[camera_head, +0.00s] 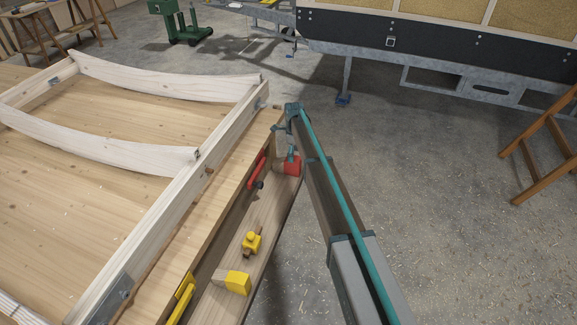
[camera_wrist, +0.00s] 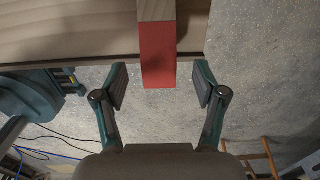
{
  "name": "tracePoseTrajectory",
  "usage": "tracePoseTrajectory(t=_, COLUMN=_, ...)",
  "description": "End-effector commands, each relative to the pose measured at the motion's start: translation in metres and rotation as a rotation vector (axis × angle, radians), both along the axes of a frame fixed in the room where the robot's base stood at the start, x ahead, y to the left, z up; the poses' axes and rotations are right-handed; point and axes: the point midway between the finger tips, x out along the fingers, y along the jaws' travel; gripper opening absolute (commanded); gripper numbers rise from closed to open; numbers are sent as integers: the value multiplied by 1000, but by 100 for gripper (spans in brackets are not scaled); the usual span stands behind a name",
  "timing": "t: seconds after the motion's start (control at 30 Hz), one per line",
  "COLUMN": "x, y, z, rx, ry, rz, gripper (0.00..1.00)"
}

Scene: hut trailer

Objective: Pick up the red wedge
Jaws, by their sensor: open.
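The red wedge (camera_wrist: 158,55) is a wooden piece with a red-painted end. In the wrist view its red end points down the picture, between the two fingers of my gripper (camera_wrist: 161,75). The fingers are open, with a gap on each side of the wedge. In the head view the red wedge (camera_head: 292,167) lies at the far end of a narrow wooden shelf (camera_head: 268,235). My gripper (camera_head: 291,152) is right at it and partly covers it.
A yellow-ended wedge (camera_head: 238,282) and a small yellow tool (camera_head: 251,243) lie nearer on the shelf. A red handle (camera_head: 257,170) and a yellow handle (camera_head: 181,298) are along the bench side. Floor on the right is open, with a wooden trestle (camera_head: 545,150).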

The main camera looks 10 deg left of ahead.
Motion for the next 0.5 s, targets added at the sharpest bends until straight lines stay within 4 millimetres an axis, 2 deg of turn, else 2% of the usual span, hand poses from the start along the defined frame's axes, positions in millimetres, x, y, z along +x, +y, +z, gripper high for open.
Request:
tracePoseTrajectory(t=0.23, x=-2, y=0, z=-33, rx=-1, ry=2, rz=0, gripper=71)
tracePoseTrajectory(t=0.5, x=-2, y=0, z=-37, rx=0, ry=1, rz=0, gripper=71)
